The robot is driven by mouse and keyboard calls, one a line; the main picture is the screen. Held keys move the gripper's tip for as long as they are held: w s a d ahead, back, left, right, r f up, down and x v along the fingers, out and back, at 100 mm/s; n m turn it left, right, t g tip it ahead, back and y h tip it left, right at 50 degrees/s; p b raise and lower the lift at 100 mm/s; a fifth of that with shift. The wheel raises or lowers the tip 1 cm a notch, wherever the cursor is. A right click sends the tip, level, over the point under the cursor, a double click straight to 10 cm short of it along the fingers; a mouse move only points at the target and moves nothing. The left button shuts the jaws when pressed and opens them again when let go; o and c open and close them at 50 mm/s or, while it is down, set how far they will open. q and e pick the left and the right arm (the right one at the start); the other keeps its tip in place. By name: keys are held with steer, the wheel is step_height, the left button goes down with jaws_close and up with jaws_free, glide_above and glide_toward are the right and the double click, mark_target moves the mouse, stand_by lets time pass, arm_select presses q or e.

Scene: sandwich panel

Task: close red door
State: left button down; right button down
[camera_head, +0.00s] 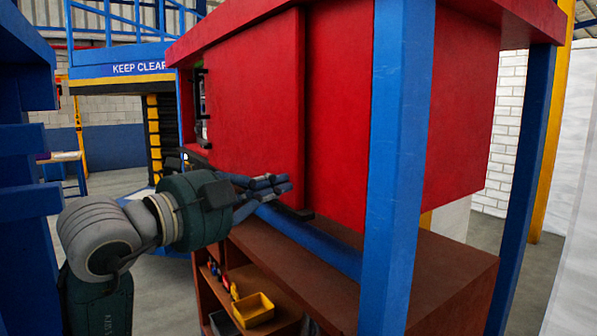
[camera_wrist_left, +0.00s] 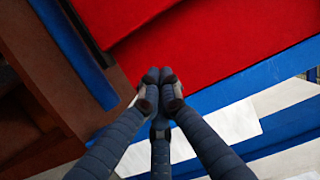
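The red door (camera_head: 255,95) is a flat panel on the front of a red cabinet. A black handle (camera_head: 200,93) is at its left edge. A narrow gap with small items shows beside the handle, so the door looks not fully closed. My left gripper (camera_head: 275,185) is in front of the door's lower part, its fingers pointing right. In the left wrist view, the fingertips (camera_wrist_left: 159,78) are together with nothing between them, against the red surface (camera_wrist_left: 220,40). I cannot tell whether they touch it. My right gripper is out of view.
A blue post (camera_head: 397,170) stands at the cabinet's front right, and a blue rail (camera_head: 310,243) runs below the door. A brown shelf unit (camera_head: 450,275) below holds a yellow bin (camera_head: 253,310). Open floor lies at the left, behind my arm.

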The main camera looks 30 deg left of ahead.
arm_select(q)
steer(key=p, duration=0.4)
glide_toward(314, 169)
steer(key=w+d, duration=0.1)
steer(key=d, duration=0.1)
steer(key=w+d, duration=0.2)
steer(key=shift+w+d+r, duration=0.1)
steer(key=shift+w+r, duration=0.1)
steer(key=shift+w, duration=0.15)
steer(key=shift+w+a+f+p, duration=0.15)
steer(key=shift+w+a+p, duration=0.35)
steer(key=shift+w+a, duration=0.65)
steer(key=shift+s+a, duration=0.1)
steer(key=shift+a, duration=0.55)
steer(key=shift+d, duration=0.1)
